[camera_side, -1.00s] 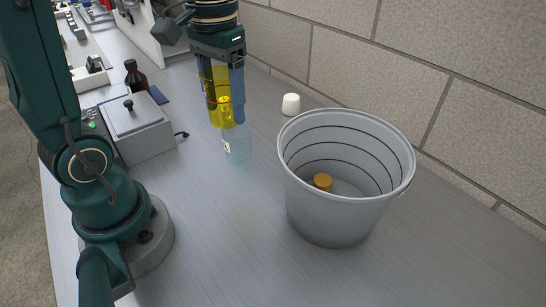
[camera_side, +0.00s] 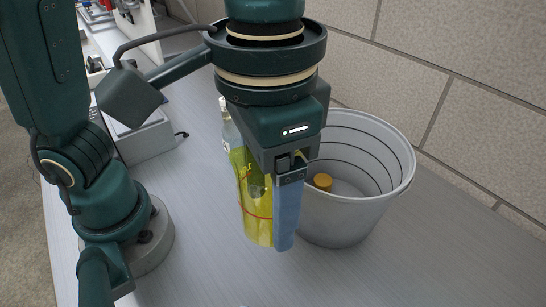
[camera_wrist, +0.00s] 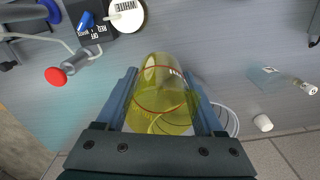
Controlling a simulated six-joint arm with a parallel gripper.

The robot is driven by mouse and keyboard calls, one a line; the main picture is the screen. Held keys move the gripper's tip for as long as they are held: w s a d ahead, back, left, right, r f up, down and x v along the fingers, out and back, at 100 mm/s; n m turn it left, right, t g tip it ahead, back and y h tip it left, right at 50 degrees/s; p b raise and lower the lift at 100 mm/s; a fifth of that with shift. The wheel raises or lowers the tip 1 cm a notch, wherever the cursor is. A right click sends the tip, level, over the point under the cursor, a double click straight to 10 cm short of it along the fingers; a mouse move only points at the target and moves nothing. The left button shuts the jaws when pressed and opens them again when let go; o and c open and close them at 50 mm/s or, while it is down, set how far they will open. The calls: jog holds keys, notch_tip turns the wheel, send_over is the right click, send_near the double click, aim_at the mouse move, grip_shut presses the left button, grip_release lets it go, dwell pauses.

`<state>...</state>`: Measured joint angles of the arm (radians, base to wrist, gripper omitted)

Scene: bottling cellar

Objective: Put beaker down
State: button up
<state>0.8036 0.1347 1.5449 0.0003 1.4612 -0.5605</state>
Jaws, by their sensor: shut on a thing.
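The beaker (camera_side: 254,205) is a clear glass vessel with yellow contents and a red line around it. My gripper (camera_side: 266,228) is shut on it, with one blue finger showing at its right side in the side view. In the wrist view the beaker (camera_wrist: 163,95) sits between both blue fingers. It hangs about upright in front of the grey bucket's left side. I cannot tell whether its base touches the table.
A clear bottle (camera_side: 229,128) stands behind the beaker. A grey box (camera_side: 146,143) is at left. A small white piece (camera_wrist: 262,122) lies near the wall. The front table is clear.

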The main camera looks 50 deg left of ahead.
jog(key=w+d+f+m, duration=0.2)
jog(key=w+d+f, duration=0.2)
jog(key=d+f, duration=0.3)
notch_tip(320, 180, down, 10)
jog(key=shift+s+d+f, duration=0.15)
dwell(0.4)
jog(key=o, duration=1.5)
jog(key=shift+f, duration=0.15)
notch_tip(320, 180, up, 12)
jog(key=shift+r, duration=0.2)
